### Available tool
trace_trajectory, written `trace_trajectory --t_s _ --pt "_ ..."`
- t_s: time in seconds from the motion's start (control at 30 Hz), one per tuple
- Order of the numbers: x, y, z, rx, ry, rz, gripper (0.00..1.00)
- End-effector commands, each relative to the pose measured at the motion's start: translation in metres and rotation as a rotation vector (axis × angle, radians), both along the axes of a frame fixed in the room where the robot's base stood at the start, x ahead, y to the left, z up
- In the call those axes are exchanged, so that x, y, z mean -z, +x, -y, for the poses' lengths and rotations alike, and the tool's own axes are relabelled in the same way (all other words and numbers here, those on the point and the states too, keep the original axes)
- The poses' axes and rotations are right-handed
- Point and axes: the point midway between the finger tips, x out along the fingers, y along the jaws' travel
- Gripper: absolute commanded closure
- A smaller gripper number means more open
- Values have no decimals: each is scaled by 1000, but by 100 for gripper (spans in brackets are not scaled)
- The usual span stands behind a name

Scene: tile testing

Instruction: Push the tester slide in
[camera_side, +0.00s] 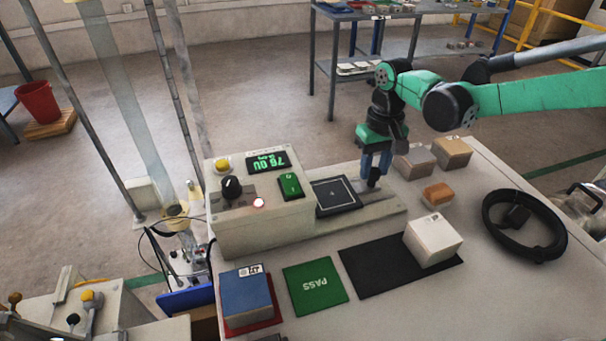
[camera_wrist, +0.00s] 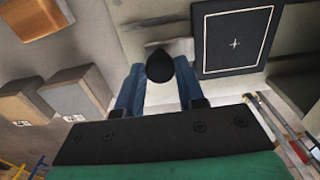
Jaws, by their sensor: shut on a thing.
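The tester (camera_side: 258,232) is a beige box with a green display, a black dial and a lit lamp. Its slide (camera_side: 336,195) is a dark square plate with a white outline and centre cross, out on the rail to the right of the box. The slide plate also shows at the upper right of the wrist view (camera_wrist: 235,43). My gripper (camera_side: 375,178) is at the slide's right end, fingers pointing down. In the wrist view its blue fingers (camera_wrist: 159,72) are shut around the slide's black knob (camera_wrist: 160,64). The plate is empty.
Tan and grey blocks (camera_side: 452,152) stand behind and right of my gripper. A white block (camera_side: 432,240) rests on a black mat (camera_side: 372,274). A green PASS mat (camera_side: 314,284), a blue block (camera_side: 247,296) and a black ring (camera_side: 552,247) lie in front and at right.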

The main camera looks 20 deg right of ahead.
Motion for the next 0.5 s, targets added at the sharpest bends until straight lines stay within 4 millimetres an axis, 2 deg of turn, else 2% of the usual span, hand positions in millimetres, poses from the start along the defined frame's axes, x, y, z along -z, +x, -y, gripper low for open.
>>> trace_trajectory --t_s 0.5 --pt "0 0 -27 -1 1 2 100"
